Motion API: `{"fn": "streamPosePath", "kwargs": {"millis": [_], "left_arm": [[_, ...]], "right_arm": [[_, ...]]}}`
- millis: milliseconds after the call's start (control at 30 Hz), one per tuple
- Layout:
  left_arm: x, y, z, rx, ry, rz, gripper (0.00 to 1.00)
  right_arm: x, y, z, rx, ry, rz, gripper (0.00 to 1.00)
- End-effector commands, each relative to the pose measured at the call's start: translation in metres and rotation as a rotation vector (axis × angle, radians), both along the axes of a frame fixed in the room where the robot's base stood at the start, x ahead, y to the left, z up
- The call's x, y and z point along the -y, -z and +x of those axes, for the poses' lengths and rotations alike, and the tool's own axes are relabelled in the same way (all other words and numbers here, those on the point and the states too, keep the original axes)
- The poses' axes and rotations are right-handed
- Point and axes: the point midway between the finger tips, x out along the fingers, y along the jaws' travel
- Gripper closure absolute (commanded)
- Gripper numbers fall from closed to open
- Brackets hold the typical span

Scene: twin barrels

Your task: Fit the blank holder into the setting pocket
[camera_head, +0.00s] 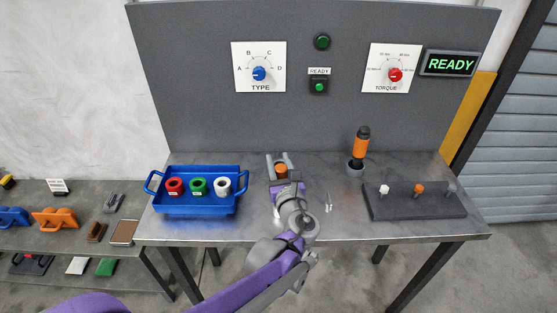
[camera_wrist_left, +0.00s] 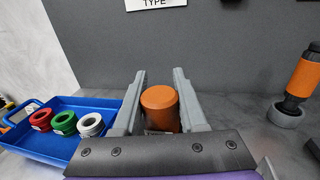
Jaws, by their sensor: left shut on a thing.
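My left gripper (camera_head: 280,162) reaches over the middle of the table, its fingers pointing toward the back panel. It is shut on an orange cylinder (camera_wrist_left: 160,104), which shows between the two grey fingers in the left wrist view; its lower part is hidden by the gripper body. I cannot tell from the frames whether this cylinder is the blank holder, or whether it touches the table. No setting pocket is clearly identifiable; the area under the gripper is hidden. My right gripper is not in view.
A blue tray (camera_head: 197,207) with red, green and white rings stands left of the gripper. An orange-and-black tool (camera_head: 361,143) stands in a grey cup (camera_head: 355,172) at the right. A dark block (camera_head: 415,206) carries small pieces. Small metal parts (camera_head: 329,203) lie beside my arm.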

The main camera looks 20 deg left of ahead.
Motion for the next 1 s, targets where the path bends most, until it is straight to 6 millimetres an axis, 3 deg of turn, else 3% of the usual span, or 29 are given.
{"fn": "streamPosePath", "kwargs": {"millis": [200, 400, 1000], "left_arm": [[0.0, 0.024, 0.0, 0.0, 0.0, 0.001, 1.0], [0.0, 0.036, 0.0, 0.0, 0.0, 0.001, 1.0], [0.0, 0.036, 0.0, 0.0, 0.0, 0.001, 1.0]], "right_arm": [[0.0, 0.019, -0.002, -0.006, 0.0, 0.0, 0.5], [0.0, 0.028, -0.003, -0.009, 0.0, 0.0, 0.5], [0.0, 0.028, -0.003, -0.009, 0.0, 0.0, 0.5]]}}
